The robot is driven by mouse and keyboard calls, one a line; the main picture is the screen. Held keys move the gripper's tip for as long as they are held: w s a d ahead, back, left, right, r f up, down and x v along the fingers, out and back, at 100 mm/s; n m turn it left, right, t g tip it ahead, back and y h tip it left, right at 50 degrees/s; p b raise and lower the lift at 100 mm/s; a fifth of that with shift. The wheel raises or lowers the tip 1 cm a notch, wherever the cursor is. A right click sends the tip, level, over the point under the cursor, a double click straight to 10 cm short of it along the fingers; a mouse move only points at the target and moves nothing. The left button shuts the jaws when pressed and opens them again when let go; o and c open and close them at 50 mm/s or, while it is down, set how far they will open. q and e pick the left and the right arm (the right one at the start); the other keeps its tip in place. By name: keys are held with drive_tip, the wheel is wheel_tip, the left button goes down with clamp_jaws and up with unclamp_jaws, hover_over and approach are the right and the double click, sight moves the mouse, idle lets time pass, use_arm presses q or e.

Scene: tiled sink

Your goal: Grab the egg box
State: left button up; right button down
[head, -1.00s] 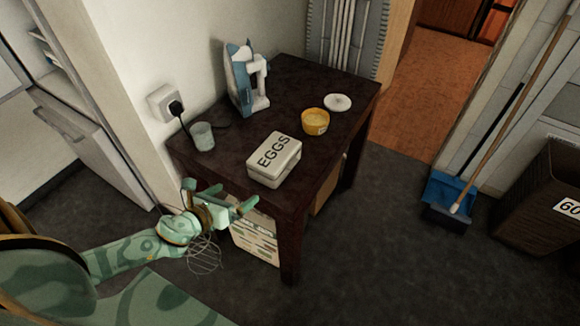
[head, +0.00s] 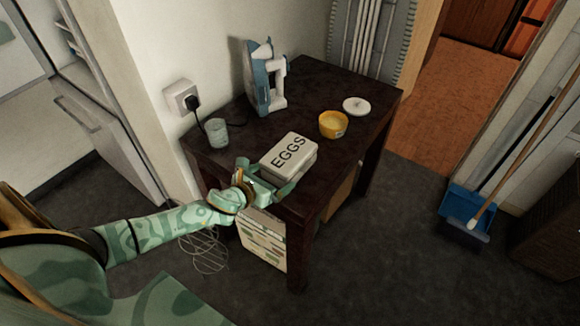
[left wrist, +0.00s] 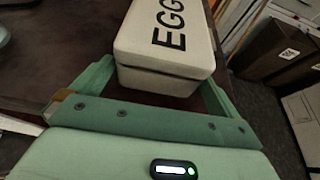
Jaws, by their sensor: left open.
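The egg box (head: 290,153) is a cream box with a rounded lid marked EGGS. It sits on the dark table (head: 345,95) near the front edge. My left gripper (head: 270,178) is at the box's near side in the head view, with its fingers spread. In the left wrist view the near end of the egg box (left wrist: 168,50) lies between the two green fingers of my left gripper (left wrist: 155,82). The fingers reach along either side of that end. Whether they touch it, I cannot tell. My right gripper is not in view.
On the table stand an iron (head: 265,78), a glass (head: 217,133), a yellow bowl (head: 333,124) and a white lid (head: 356,105). A wall socket (head: 181,97) with a plug is at the left. A wire object (head: 203,250) is below my arm.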

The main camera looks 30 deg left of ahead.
use_arm(q)
drive_tip(key=b+x, duration=0.1)
drive_tip(key=x, duration=0.3)
drive_tip(key=shift+w+f+b, duration=0.3)
drive_tip(key=shift+b, duration=0.1)
drive_tip(key=shift+r, duration=0.15)
drive_tip(key=c, duration=0.9)
